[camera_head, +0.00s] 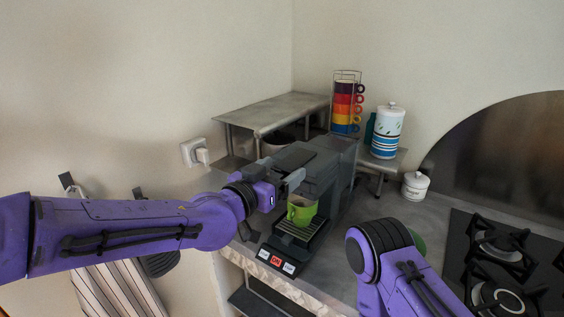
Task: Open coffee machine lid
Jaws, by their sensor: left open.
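The dark grey coffee machine (341,178) stands on the counter in the middle of the view, with its lid (294,157) on top. The lid appears to lie flat, closed. A green cup (301,208) sits upright on the drip tray below the spout. My left gripper (296,180) is open and empty at the machine's upper front, close to the lid's front edge. I cannot tell whether it touches. The gripper hides part of the machine's front. My right arm shows at the lower right, but its gripper is not visible.
A grey shelf (270,112) stands behind the machine. A rack of coloured cups (347,104) and a blue-white canister (386,134) stand at the back. A small white pot (415,186) is to the right, then the gas hob (505,262). A wall socket (193,152) is at left.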

